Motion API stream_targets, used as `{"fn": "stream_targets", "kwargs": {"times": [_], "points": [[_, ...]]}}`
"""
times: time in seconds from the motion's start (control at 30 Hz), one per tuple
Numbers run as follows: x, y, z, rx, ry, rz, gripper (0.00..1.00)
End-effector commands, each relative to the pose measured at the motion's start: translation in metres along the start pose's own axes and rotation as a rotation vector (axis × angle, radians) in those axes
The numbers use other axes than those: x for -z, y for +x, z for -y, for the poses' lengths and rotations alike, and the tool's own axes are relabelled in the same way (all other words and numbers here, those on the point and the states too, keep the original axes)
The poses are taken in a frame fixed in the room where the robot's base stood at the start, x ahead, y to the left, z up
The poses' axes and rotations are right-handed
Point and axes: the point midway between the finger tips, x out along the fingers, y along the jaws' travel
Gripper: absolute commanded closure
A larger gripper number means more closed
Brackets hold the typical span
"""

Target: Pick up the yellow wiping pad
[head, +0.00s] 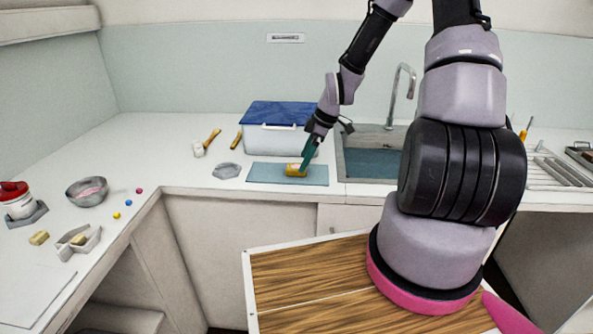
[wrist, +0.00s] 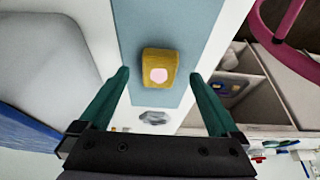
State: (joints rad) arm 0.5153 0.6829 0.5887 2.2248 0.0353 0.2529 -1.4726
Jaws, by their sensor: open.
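The yellow wiping pad (head: 295,170) lies on a blue-grey mat (head: 262,174) on the counter, in front of the blue-lidded box. My gripper (head: 305,160) is over the mat by the pad, fingers pointing down. In the wrist view its two green fingers (wrist: 158,76) are spread, one on each side of the pad's near end, with gaps on both sides. Nothing is held.
A white box with a blue lid (head: 283,139) stands just behind the mat. The sink (head: 375,162) with its tap is to the right. A grey faceted piece (head: 227,171) lies left of the mat. The counter's front edge (head: 250,190) is close.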

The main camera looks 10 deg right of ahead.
Motion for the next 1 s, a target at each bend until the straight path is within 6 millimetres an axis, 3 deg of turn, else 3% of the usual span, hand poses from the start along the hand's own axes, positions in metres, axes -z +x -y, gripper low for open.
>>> {"fn": "stream_targets", "kwargs": {"times": [0.17,0.43,0.47,0.6,0.7,1.0], "points": [[0.000,0.023,0.000,0.001,-0.001,0.000,0.03],[-0.001,0.027,-0.001,-0.001,0.000,0.000,0.03],[-0.001,0.027,-0.001,-0.001,0.000,0.000,0.06],[-0.001,0.026,-0.001,-0.001,0.000,0.000,0.60],[-0.001,0.026,-0.001,-0.001,0.000,0.000,0.91],[0.002,0.020,-0.001,-0.003,0.000,-0.001,0.91]]}}
